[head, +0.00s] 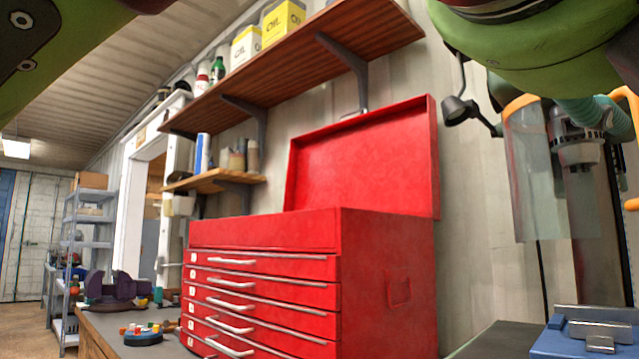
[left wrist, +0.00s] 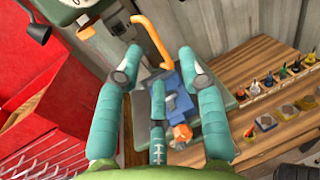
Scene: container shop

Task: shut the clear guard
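The clear guard (head: 533,180) is a curved, see-through panel with an orange upper edge. In the head view it hangs at the right, left of the drill press chuck (head: 578,150). An orange bar (left wrist: 152,40) shows beyond my fingers in the left wrist view. My left gripper (left wrist: 155,75) has its teal fingers spread, with nothing visibly held between them. In the head view a green hand with teal fingers covers the top of the press; it fits my left one. My right gripper is not identifiable.
A blue vise (head: 585,340) sits below the guard. A lamp (head: 462,108) stands out left of it. A red tool chest (head: 385,280) with its lid up fills the middle. A wooden bench (left wrist: 255,85) with small tools lies right in the left wrist view.

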